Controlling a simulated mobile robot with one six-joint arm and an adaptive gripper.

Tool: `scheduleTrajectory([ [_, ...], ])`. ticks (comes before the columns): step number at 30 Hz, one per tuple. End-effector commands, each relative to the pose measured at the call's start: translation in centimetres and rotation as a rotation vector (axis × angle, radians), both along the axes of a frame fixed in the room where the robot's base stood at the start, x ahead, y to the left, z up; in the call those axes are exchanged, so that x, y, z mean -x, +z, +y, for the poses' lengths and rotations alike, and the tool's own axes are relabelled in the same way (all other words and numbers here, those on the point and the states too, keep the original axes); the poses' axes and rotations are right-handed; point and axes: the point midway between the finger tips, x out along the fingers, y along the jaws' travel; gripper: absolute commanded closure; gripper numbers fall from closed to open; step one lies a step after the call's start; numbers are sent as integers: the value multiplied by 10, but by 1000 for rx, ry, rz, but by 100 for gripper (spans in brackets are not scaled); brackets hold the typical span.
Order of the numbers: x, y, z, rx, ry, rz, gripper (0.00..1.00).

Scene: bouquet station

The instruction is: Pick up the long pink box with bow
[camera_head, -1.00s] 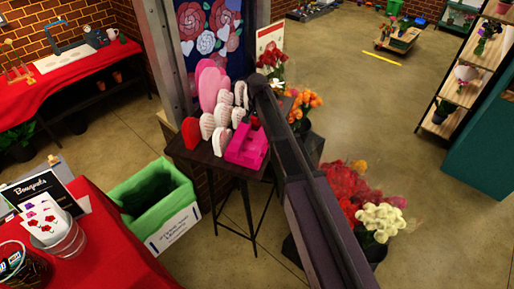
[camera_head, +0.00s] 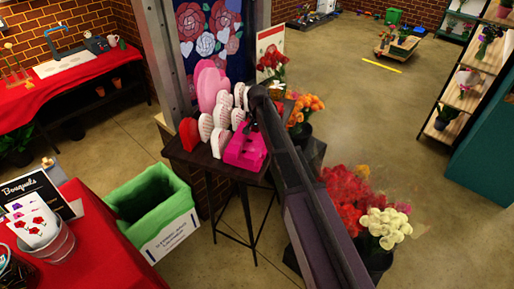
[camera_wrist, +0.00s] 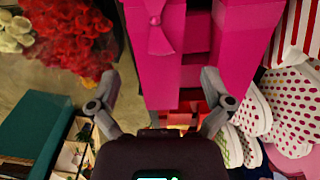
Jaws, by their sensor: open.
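The long pink box with bow (camera_wrist: 156,58) is in the wrist view, upper middle, with a pink bow on its face. More pink boxes (camera_wrist: 245,50) stand beside it on the right. In the head view the pink boxes (camera_head: 244,148) sit at the front right of a small dark table, partly behind my arm. My gripper (camera_wrist: 160,82) is open, its two fingers spread, with the bow box ahead of and between them. I see nothing held. In the head view my gripper is small and dark just above the boxes; the exact gap is unclear.
Heart-shaped boxes (camera_head: 208,125) crowd the dark table (camera_head: 190,155) left of the pink boxes. A wall post stands behind. Flower buckets (camera_head: 372,215) are to the right. A green-lined bin (camera_head: 150,200) is on the floor at left. Open floor lies at right.

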Motion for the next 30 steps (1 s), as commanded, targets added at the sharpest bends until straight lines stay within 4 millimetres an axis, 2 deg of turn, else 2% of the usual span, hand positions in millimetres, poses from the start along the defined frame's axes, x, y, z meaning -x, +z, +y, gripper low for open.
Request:
scheduleTrajectory([
  [11,-1,-3,-1,0,0,0,0],
  [30,-6,-48,-4,0,0,0,0],
])
